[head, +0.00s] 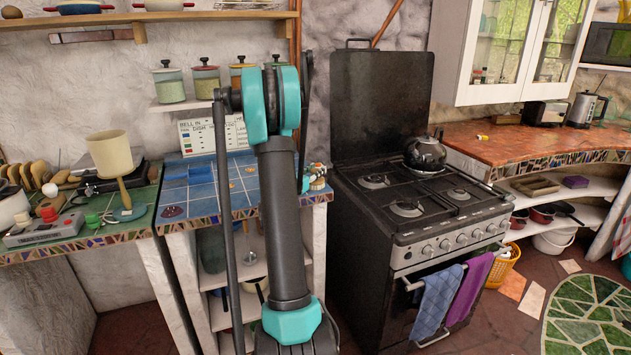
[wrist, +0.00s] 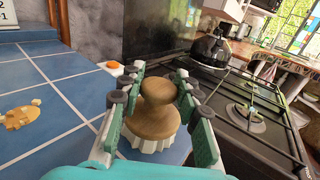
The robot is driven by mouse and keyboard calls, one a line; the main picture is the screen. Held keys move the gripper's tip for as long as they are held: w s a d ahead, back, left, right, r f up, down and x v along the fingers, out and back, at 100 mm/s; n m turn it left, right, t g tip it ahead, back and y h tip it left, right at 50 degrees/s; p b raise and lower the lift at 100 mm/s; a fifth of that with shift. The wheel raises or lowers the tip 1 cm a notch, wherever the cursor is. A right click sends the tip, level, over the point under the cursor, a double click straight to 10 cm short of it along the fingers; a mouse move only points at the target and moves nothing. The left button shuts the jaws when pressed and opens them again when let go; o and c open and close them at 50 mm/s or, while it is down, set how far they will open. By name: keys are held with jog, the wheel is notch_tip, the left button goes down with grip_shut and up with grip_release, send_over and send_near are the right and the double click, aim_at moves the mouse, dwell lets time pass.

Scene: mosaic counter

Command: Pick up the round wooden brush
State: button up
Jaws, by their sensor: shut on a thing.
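The round wooden brush (wrist: 155,120) has a knob handle, a wide wooden body and pale bristles below. In the wrist view it stands upright between the green-and-grey fingers of my gripper (wrist: 160,84), which is shut on it. In the head view the brush (head: 318,183) shows small at the right end of the blue-tiled counter (head: 238,180), beside the stove. My arm hides most of the gripper there. I cannot tell whether the bristles touch the tiles.
The black stove (head: 418,205) with a kettle (head: 425,154) stands close on the right, its raised lid (head: 380,95) behind. A small orange-and-white item (wrist: 115,67) and a tan piece (wrist: 20,115) lie on the blue tiles. Jars (head: 206,79) line a shelf above.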

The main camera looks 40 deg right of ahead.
jog(key=shift+r, duration=0.15)
notch_tip(320, 180, up, 20)
dwell(0.6)
jog(key=o, duration=0.6)
jog(key=c, duration=0.4)
notch_tip(320, 180, up, 7)
send_over(316, 169)
jog(key=shift+a, duration=0.1)
